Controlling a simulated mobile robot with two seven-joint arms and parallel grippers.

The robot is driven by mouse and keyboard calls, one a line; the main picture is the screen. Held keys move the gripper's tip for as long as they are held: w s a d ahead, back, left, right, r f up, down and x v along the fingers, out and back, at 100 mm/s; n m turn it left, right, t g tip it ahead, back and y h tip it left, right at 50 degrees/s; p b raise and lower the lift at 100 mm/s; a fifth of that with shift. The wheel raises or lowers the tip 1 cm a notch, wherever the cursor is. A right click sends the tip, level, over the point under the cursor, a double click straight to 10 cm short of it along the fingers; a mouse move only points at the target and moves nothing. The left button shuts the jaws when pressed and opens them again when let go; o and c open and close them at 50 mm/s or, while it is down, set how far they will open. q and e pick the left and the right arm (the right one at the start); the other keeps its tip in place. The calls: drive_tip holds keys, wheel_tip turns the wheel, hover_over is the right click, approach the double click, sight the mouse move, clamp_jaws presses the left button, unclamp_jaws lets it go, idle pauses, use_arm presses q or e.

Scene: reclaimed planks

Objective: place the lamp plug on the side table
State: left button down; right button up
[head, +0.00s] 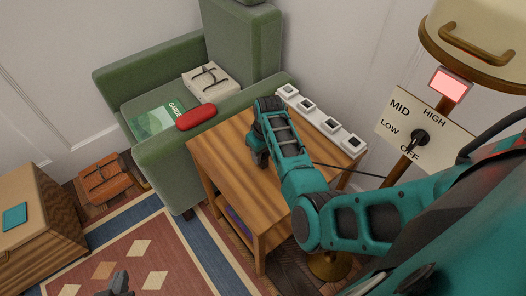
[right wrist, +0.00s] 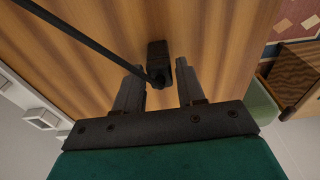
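The side table (head: 222,152) is a wooden table beside the green armchair. My right gripper (head: 257,161) is low over its top, pointing down. In the right wrist view, the black lamp plug (right wrist: 157,50) is on or just above the wood, at the tips of my right gripper (right wrist: 160,66). The fingers are apart, with a gap on each side of the plug. The black cord (right wrist: 90,37) runs from the plug to the upper left. In the head view the plug is hidden by my gripper. My left gripper (head: 118,284) shows only in part at the bottom edge.
A white power strip (head: 318,121) lies along the table's back edge. A lamp with a dial panel (head: 428,138) stands to the right. The armchair (head: 170,152) holds a book, a red case and a wrapped parcel. The table's front left top is clear.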

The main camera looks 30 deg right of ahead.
sight(266, 157)
drive_tip(key=shift+o, duration=1.1)
drive_tip(key=shift+r, duration=0.2)
wheel_tip(266, 157, up, 12)
drive_tip(key=s+p, duration=0.1)
drive_tip(key=p, duration=0.2)
drive_tip(key=shift+s, duration=0.2)
drive_tip(key=shift+f, duration=0.15)
